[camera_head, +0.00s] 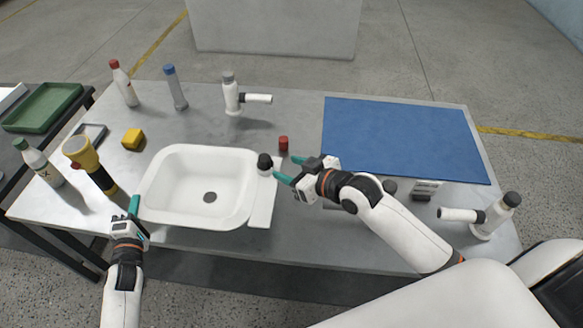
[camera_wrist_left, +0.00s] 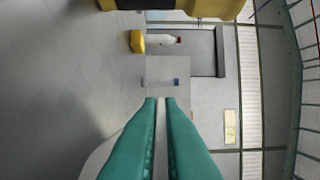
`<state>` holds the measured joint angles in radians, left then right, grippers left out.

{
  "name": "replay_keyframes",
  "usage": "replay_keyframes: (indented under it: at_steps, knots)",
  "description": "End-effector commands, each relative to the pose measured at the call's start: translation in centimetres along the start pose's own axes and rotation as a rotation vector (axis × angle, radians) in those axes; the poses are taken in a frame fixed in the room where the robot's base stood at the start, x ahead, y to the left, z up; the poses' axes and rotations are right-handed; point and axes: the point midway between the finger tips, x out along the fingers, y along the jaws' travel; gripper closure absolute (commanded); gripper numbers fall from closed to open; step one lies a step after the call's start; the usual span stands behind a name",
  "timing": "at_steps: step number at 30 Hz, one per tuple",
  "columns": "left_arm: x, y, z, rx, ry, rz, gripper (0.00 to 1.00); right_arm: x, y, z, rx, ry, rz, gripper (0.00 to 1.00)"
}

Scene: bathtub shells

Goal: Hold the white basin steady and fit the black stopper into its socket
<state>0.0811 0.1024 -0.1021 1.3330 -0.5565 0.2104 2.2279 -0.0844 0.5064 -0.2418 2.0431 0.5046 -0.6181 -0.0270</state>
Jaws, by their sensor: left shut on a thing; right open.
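The white basin (camera_head: 178,182) sits on the grey table in the head view, with a dark drain hole in its floor. A black stopper (camera_head: 265,160) stands upright at the far end of the basin's right ledge; I cannot tell how deep it sits, and the socket is not visible. My left gripper (camera_head: 134,203) is shut on the basin's left rim. In the left wrist view its teal fingers (camera_wrist_left: 161,102) are close together with a thin white edge between them. My right gripper (camera_head: 284,167) is open, just right of the stopper and apart from it.
A red cap (camera_head: 283,143) stands just behind the right gripper. White faucets stand at the back (camera_head: 232,96) and right (camera_head: 490,218). A blue mat (camera_head: 400,137) covers the back right.

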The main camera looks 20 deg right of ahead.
Motion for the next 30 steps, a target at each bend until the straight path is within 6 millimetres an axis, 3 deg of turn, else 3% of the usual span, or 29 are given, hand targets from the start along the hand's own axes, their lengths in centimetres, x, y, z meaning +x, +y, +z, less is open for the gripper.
replay_keyframes:
  at_steps: [4,6,9,20,30]
  knots:
    - [0.0,0.1,0.0,0.0,0.0,0.002,1.0,0.0,0.0,0.0,0.0,0.0,0.0,0.49]
    - [0.0,0.1,0.0,0.0,0.0,0.002,0.83,0.0,0.0,0.0,0.0,0.0,0.0,0.49]
    - [0.0,0.1,0.0,0.0,0.0,0.001,0.69,0.0,0.0,0.0,0.0,0.0,0.0,0.49]
    - [-0.6,0.1,0.0,0.0,-0.001,0.0,0.69,0.1,0.0,0.0,0.0,0.0,0.0,0.49]
    - [-7.2,0.2,0.0,0.0,0.0,0.004,0.69,0.1,0.0,0.0,0.0,0.0,0.0,0.49]
